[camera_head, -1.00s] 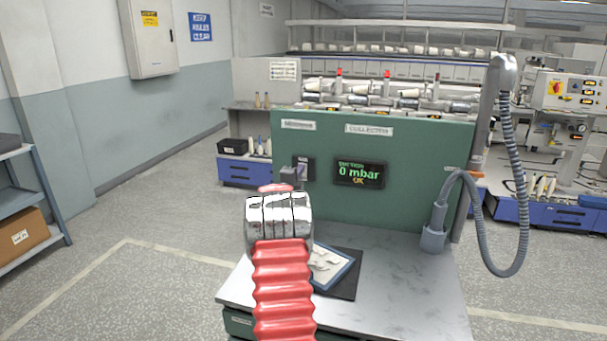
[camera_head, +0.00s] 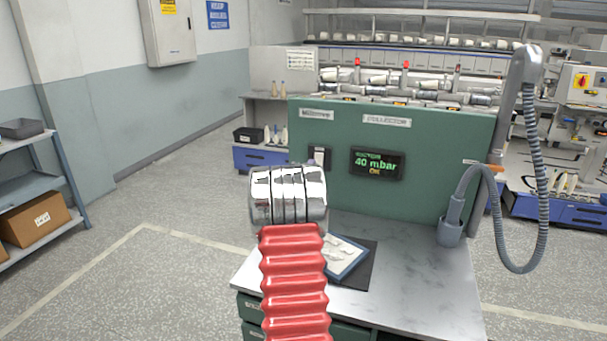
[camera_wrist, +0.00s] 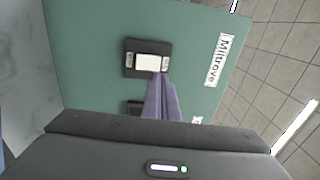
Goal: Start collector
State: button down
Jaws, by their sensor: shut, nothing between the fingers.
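The green collector panel (camera_head: 440,160) stands at the back of the metal workbench, with a "COLLECTOR" label (camera_head: 387,120). In the wrist view the rocker (camera_wrist: 152,62) lies between two small labels. My gripper (camera_wrist: 163,80) is shut and empty, its tips at the lower right edge of the rocker; I cannot tell whether they touch it. In the head view my arm hides the gripper.
A grey suction hose (camera_head: 537,170) hangs from a post at the bench's right, its nozzle (camera_head: 450,230) at the bench top. A blue-edged tray (camera_head: 347,268) with pale pieces lies on a dark mat (camera_head: 365,272). The bench's right side (camera_head: 425,285) is clear.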

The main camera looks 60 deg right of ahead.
jog(key=s+a, duration=0.1)
jog(key=a, duration=0.6)
jog(key=shift+s+r, duration=0.15)
jog(key=shift+r, duration=0.25)
jog(key=shift+d, duration=0.1)
